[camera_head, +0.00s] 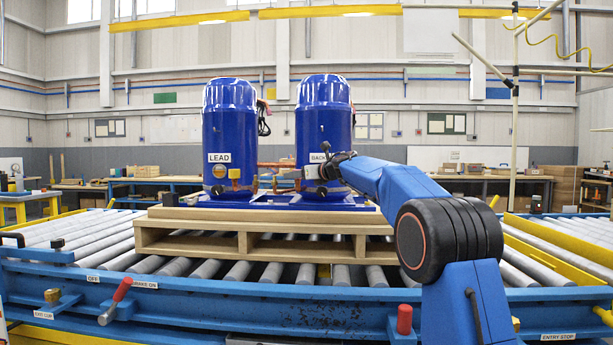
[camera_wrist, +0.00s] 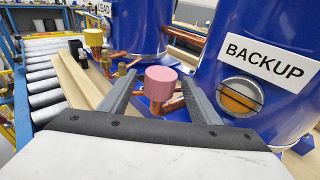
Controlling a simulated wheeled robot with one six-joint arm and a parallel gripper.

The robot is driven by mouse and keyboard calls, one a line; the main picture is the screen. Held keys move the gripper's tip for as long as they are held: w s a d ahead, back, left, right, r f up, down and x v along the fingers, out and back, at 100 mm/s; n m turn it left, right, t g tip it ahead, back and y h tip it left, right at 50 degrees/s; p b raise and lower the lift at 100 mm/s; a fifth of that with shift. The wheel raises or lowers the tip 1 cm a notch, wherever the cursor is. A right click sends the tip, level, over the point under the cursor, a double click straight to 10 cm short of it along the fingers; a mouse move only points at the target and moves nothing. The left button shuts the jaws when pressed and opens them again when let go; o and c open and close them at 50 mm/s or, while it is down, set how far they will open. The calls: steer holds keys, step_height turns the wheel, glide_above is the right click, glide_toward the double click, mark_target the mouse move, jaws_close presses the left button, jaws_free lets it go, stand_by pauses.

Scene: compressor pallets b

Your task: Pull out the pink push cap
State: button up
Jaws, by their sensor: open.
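The pink push cap (camera_wrist: 161,83) shows in the wrist view, seated on a copper pipe fitting between the two blue compressors. My gripper (camera_wrist: 161,92) is open, with one grey finger on each side of the cap and a visible gap to both. The cap appears near the level of the fingertips; the exact depth is hard to tell. In the head view my gripper (camera_head: 300,175) is small, in front of the pipework between the compressors, and the cap cannot be made out there.
The LEAD compressor (camera_head: 229,130) and BACKUP compressor (camera_head: 323,115) stand on a wooden pallet (camera_head: 195,246) on a roller conveyor (camera_head: 95,228). A brass fitting (camera_wrist: 93,38) and copper pipes lie left of and behind the cap. The BACKUP shell is close to the right finger.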

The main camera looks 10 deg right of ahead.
steer(key=shift+x, duration=2.2)
steer(key=c, duration=1.3)
steer(key=shift+o, duration=0.2)
steer(key=shift+r, duration=0.7)
steer(key=shift+r, duration=2.2)
steer(key=shift+f, duration=0.1)
